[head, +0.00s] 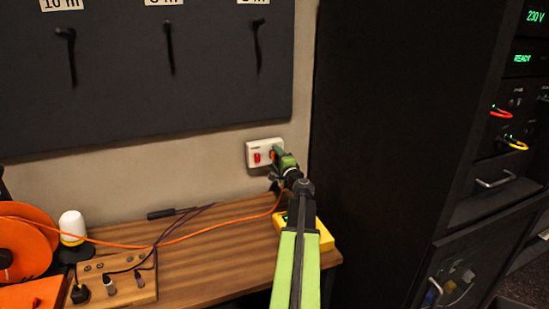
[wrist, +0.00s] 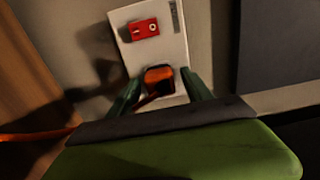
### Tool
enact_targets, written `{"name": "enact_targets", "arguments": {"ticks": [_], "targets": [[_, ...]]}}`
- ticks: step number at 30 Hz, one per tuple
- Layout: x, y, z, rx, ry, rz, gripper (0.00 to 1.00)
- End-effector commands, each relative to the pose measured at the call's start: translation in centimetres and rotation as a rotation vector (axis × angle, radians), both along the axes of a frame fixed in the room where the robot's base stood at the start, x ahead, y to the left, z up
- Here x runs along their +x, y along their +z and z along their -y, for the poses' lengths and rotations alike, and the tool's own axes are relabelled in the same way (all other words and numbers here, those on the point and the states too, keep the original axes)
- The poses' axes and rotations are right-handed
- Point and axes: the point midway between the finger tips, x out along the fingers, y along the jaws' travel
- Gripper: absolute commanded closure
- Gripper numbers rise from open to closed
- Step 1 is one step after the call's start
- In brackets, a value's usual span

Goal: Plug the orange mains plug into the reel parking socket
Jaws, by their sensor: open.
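The orange mains plug (wrist: 158,77) sits at the white wall socket plate (wrist: 175,50), below its red switch, and appears seated in it. The plate also shows on the wall in the head view (head: 252,147). My gripper (wrist: 161,92) is open, with one dark green finger on each side of the plug; I cannot tell whether they touch it. In the head view my gripper (head: 275,157) reaches the plate and mostly covers the plug. The orange cable reel (head: 30,238) stands at the far left, partly cut off. I cannot make out its parking socket.
The orange cable (head: 190,236) runs across the wooden desk (head: 195,280) from the reel. A wooden block with plugs (head: 135,290) and a white-topped lamp-like object (head: 72,224) stand beside the reel. A yellow box (head: 325,237) lies under my arm. A dark cabinet (head: 385,130) bounds the right.

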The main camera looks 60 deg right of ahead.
Motion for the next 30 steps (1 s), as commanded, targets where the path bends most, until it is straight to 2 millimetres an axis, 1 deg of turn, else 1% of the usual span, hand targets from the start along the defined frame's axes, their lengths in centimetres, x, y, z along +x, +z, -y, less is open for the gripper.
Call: {"name": "enact_targets", "arguments": {"ticks": [2,15,25,30], "targets": [[-0.01,0.00,0.01,0.000,0.000,0.000,0.43],[-0.03,0.00,0.02,0.000,0.000,0.000,1.00],[-0.10,0.00,-0.01,0.000,-0.001,0.000,1.00],[-0.53,0.00,-0.32,0.000,-0.001,0.000,1.00]]}}
